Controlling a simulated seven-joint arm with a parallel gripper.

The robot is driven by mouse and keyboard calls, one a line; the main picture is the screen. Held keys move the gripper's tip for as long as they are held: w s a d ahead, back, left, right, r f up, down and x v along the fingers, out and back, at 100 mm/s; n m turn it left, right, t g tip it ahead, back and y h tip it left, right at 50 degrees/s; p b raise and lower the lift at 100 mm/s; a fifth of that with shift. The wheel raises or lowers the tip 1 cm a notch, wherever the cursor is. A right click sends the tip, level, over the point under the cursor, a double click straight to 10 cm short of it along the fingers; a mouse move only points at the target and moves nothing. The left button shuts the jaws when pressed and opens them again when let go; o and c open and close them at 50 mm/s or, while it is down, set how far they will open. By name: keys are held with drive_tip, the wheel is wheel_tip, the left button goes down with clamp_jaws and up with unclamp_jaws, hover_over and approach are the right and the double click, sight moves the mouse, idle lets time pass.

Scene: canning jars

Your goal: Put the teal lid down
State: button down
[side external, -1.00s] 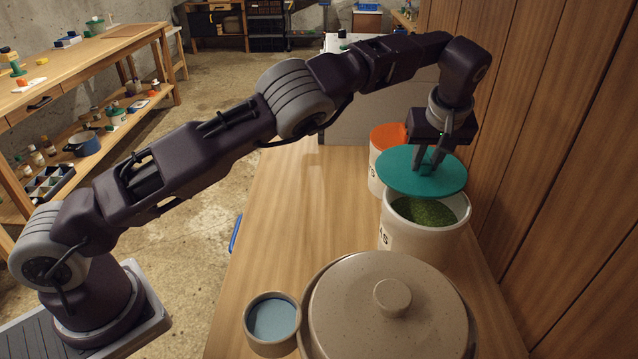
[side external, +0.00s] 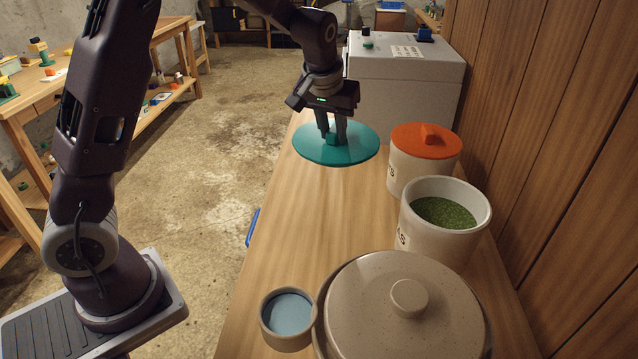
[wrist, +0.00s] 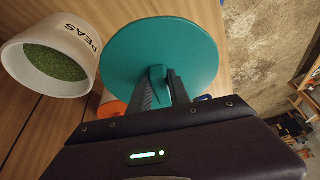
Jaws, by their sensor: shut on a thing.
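The teal lid (side external: 358,150) is a round flat disc with a small teal knob on top. My gripper (side external: 333,140) is shut on that knob from above. In the side external view the lid looks level, over the left part of the bench; I cannot tell whether it touches the surface. In the wrist view the lid (wrist: 190,50) fills the middle, with the fingers (wrist: 163,88) on its knob. The white jar of green peas (side external: 444,212) stands open to the right, clear of the lid. It also shows in the wrist view (wrist: 55,64), marked PEAS.
A white jar with an orange lid (side external: 425,140) stands behind the peas jar. A large speckled lidded crock (side external: 370,300) and a small bowl with a blue inside (side external: 288,314) are at the front. A grey box (side external: 400,85) stands at the back. The bench's middle is clear.

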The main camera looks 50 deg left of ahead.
drive_tip(key=shift+n+y, duration=0.3)
drive_tip(key=shift+n, duration=0.6)
drive_tip(key=w+a+f, duration=0.1)
drive_tip(key=a, duration=0.1)
drive_tip(key=w+a+f, duration=0.3)
drive_tip(key=a, duration=0.1)
drive_tip(key=shift+w+a+f, duration=0.25)
drive_tip(key=shift+w+f, duration=0.05)
drive_tip(key=shift+f, duration=0.1)
drive_tip(key=w+a+f+n, duration=0.2)
drive_tip(key=w+a+f, duration=0.1)
drive_tip(key=a+f, duration=0.45)
drive_tip(key=shift+g, duration=0.4)
drive_tip(key=f, duration=0.9)
drive_tip(key=shift+w+a+f, duration=0.15)
drive_tip(key=shift+w+f, duration=0.05)
drive_tip(key=shift+f, duration=0.05)
drive_tip(key=c, duration=1.2)
unclamp_jaws()
drive_tip(key=shift+f, duration=0.15)
